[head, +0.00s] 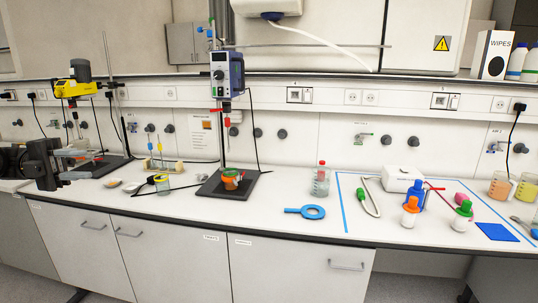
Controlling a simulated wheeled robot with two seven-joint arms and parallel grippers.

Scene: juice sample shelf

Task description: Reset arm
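My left gripper (84,164) is in the head view at the far left, over the left end of the white bench (270,215). Its dark body is on the left and its two grey fingers point right. The fingers are apart with nothing visible between them, so it is open and empty. It appears near the dark base of the yellow-headed stirrer (78,86). My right gripper is not in view.
Orange-capped (410,212), blue (416,195) and green-capped (462,215) bottles are inside the blue-taped area.

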